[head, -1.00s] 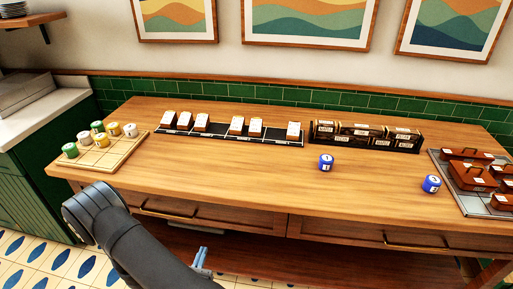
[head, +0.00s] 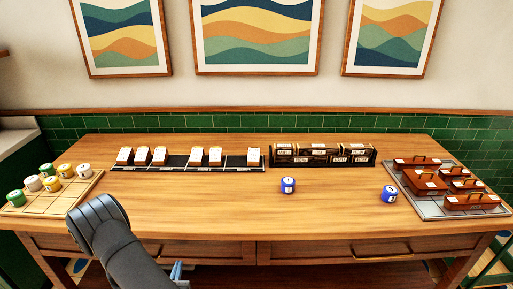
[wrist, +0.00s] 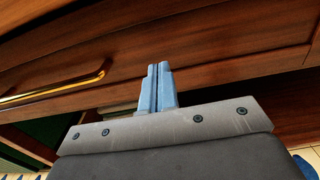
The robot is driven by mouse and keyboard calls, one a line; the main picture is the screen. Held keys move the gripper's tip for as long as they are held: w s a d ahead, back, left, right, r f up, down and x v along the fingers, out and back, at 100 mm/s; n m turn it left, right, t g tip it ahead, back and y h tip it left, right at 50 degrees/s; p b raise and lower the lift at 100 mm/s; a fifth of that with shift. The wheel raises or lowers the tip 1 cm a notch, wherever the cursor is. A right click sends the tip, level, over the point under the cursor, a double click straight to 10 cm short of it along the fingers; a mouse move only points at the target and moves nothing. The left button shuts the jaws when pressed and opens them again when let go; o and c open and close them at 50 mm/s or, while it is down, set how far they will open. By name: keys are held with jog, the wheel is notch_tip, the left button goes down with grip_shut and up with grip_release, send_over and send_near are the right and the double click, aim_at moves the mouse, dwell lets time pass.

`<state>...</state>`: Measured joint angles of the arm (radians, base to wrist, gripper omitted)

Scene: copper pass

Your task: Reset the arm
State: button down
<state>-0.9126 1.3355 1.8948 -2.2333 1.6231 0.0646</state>
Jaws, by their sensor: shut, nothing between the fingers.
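My arm reaches up from the bottom of the head view and bends in front of the table's front edge. My gripper (head: 177,272) shows only in part there, low in front of the drawers. In the wrist view my gripper (wrist: 157,72) has its two blue fingers pressed together with nothing between them. It faces the wooden drawer front (wrist: 215,50), with a brass handle (wrist: 60,86) to its left. I cannot tell the exact gap between the fingertips and the wood.
The wooden table (head: 230,210) holds a board (head: 75,197) with several small canisters, a black rack (head: 185,162) with white-topped blocks, and a dark box row (head: 322,155). Two blue canisters (head: 288,185) (head: 389,194) stand apart. A grey tray (head: 430,208) holds brown cases. The table's middle front is clear.

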aim_at(182, 251)
jog(key=shift+w, duration=1.85)
jog(key=c, duration=2.2)
grip_release()
